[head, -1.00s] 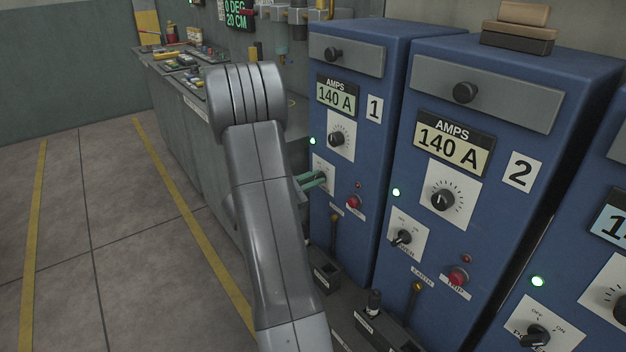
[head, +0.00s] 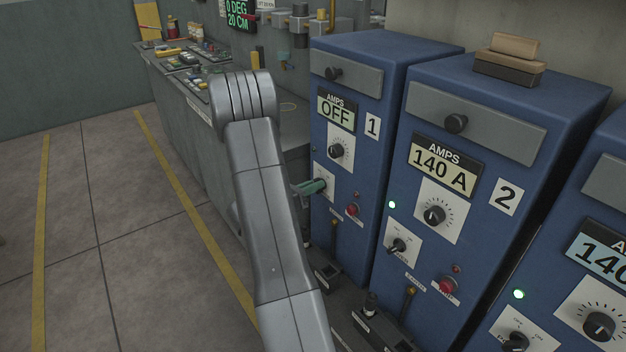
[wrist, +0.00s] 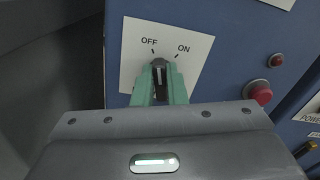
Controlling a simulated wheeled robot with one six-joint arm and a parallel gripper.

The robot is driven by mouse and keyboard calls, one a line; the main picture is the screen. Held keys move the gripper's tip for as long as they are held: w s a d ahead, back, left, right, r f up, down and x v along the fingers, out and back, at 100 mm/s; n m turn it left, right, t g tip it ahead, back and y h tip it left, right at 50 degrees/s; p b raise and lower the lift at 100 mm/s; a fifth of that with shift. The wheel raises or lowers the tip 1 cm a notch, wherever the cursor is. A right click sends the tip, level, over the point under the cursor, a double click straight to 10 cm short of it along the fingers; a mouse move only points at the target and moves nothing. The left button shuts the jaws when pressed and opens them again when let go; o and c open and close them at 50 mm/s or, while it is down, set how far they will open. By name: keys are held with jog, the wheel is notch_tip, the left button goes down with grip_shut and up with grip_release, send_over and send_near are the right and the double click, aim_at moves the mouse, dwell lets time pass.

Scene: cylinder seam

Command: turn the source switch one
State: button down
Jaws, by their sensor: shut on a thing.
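Source one is the blue cabinet (head: 375,75) marked 1, and its display (head: 336,114) reads OFF. Its power switch is a small black knob (wrist: 159,64) on a white plate (wrist: 190,62) marked OFF and ON. In the wrist view the knob's white line points up, closer to the OFF mark than to ON. My gripper (wrist: 160,82) has green fingers on both sides of the knob and is shut on it. In the head view my gripper (head: 313,187) hides the knob and part of its plate.
Source two, a blue cabinet (head: 540,75), stands to the right; its display reads 140 A and its green lamp (head: 392,204) is lit. A third cabinet is partly in view. In the wrist view a red button (wrist: 258,91) sits right of my gripper. Open floor (head: 95,200) lies left.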

jog(key=shift+n+p, duration=0.8)
jog(key=shift+n, duration=0.4)
jog(key=c, duration=1.5)
grip_release()
jog(key=shift+a, duration=0.1)
jog(key=shift+o, duration=0.2)
jog(key=v, duration=1.3)
jog(key=shift+s+a+b, duration=0.25)
jog(key=shift+a+b, duration=0.05)
